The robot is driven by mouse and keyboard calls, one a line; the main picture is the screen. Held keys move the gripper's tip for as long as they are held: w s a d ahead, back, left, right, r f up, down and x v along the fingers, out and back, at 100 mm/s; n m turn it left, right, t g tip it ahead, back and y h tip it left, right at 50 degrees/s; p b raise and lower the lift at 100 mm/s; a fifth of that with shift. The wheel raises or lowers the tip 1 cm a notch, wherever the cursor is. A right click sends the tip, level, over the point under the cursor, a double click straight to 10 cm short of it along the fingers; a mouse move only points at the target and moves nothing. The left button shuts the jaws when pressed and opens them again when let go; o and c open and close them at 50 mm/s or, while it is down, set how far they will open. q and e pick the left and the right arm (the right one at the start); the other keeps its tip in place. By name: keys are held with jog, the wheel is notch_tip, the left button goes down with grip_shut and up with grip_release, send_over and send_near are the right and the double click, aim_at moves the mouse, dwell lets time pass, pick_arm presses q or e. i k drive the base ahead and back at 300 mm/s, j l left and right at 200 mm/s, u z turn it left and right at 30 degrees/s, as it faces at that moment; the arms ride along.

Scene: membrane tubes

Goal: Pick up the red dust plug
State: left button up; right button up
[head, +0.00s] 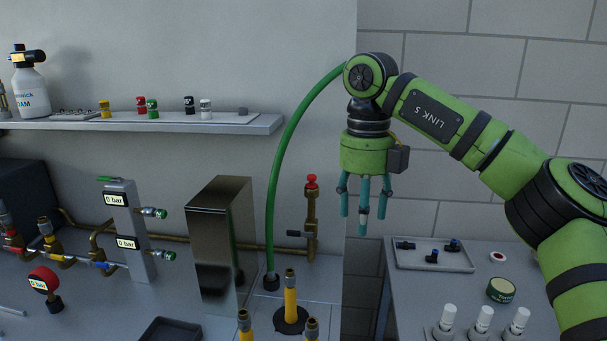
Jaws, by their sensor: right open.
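A small red dust plug (141,104) stands on the wall shelf at the upper left, between a yellow plug (105,109) and a green plug (152,108). My right gripper (363,222) points down with its teal fingers apart and nothing between them. It is well to the right of the red plug and lower in the picture, in front of the wall. My left gripper is out of view.
The shelf (262,126) also bears a black plug (189,104), a white plug (206,109) and a bottle (29,84). A green hose (282,150) arches between shelf and gripper. A metal box (222,240) and brass pipework stand on the bench below.

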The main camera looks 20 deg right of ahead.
aim_at(311, 178)
jog(key=i+l, duration=0.1)
jog(key=i, duration=0.9)
